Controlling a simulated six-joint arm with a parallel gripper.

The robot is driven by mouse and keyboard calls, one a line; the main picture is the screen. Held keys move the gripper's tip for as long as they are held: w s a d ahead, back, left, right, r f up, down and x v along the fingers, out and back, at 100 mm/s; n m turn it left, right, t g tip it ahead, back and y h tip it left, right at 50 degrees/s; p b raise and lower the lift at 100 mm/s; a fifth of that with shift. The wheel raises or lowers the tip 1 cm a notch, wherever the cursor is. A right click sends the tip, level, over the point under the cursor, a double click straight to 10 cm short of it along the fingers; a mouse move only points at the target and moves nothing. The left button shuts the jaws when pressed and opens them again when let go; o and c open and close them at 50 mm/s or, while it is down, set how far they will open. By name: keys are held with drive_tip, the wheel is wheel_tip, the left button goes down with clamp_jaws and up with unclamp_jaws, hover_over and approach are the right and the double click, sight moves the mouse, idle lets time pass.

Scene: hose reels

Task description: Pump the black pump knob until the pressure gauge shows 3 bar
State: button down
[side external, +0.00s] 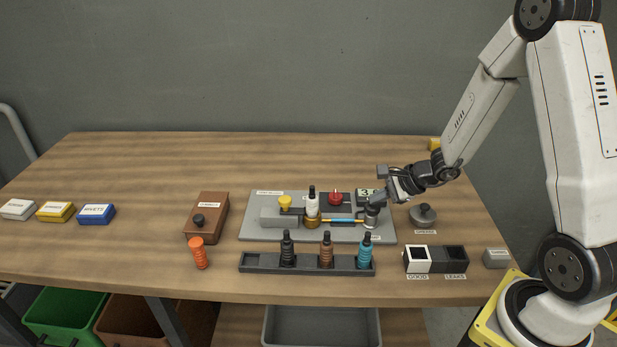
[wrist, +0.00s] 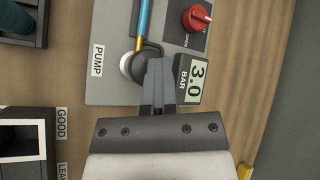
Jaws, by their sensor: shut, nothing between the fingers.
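The pressure gauge (wrist: 191,80) in the wrist view reads 3.0 BAR. It also shows in the side view (side external: 366,193), partly hidden by my gripper. The pump (side external: 371,217) stands at the right end of the grey panel. In the wrist view its round top (wrist: 130,66), dark with a pale rim, lies beside the PUMP label and is partly covered by my fingers. My gripper (wrist: 157,65) is shut and empty, with its fingertips at the pump. I cannot tell whether they touch the knob. It also shows in the side view (side external: 378,201).
A red knob (side external: 335,198) and a blue hose (side external: 343,219) are on the grey panel (side external: 255,233). A rack (side external: 330,266) of bottles stands in front. A grey weight-like object (side external: 423,214) is at right, behind the GOOD and LEAKS bins (side external: 452,262).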

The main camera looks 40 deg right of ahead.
sight(377, 205)
idle(0.4)
drive_tip(key=shift+r, duration=1.65)
drive_tip(key=shift+r, duration=2.5)
drive_tip(key=shift+a, duration=0.1)
drive_tip(key=s+a+f+n+g+h, duration=0.1)
drive_tip(key=s+a+n, duration=0.4)
drive_tip(key=n, duration=0.5)
drive_tip(key=s+a+f+n+g+h, duration=0.2)
drive_tip(key=s+a+n+g+h, duration=0.1)
drive_tip(key=n, duration=0.8)
drive_tip(key=s+a+g, duration=0.1)
drive_tip(key=s+a, duration=0.1)
drive_tip(key=shift+s+n+g, duration=0.3)
drive_tip(key=shift+s, duration=0.05)
